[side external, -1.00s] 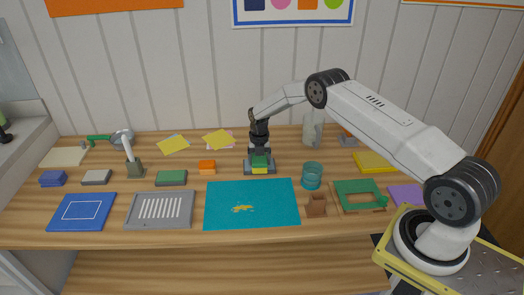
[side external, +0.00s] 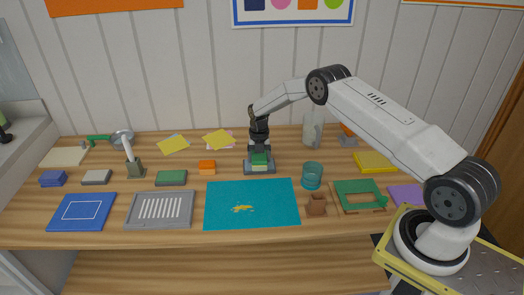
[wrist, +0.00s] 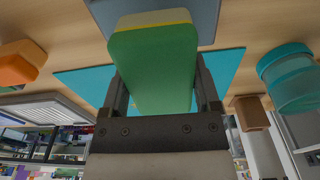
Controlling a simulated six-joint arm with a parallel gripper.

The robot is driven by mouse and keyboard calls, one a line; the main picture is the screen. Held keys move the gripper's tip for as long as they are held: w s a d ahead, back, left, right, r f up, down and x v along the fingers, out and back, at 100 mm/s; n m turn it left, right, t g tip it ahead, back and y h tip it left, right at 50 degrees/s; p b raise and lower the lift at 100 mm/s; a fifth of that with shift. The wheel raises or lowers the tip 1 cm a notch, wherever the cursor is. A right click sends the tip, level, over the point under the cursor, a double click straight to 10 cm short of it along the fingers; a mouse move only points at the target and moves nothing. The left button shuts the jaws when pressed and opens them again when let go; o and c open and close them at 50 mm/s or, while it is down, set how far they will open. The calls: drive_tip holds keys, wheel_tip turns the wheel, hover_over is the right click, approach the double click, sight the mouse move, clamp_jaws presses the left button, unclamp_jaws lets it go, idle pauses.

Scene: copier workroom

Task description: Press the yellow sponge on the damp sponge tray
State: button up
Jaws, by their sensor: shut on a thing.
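My gripper (side external: 260,152) is at the back middle of the table, pointing down. It is shut on a green block with a yellow sponge layer at its lower end; in the wrist view the green part (wrist: 155,65) lies between the fingers and the yellow layer (wrist: 150,19) shows at its far end. The block is over the grey sponge tray (side external: 247,170), which also shows in the wrist view (wrist: 205,20). The sponge appears to meet the tray's upper face; the exact contact is hidden.
A teal mat (side external: 285,205) with yellow crumbs lies in front. A teal cup (side external: 312,176) and a brown holder (side external: 316,205) stand to the right. An orange block (side external: 207,167) and a green block (side external: 171,177) lie to the left.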

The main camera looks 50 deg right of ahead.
drive_tip(key=shift+r, duration=2.8)
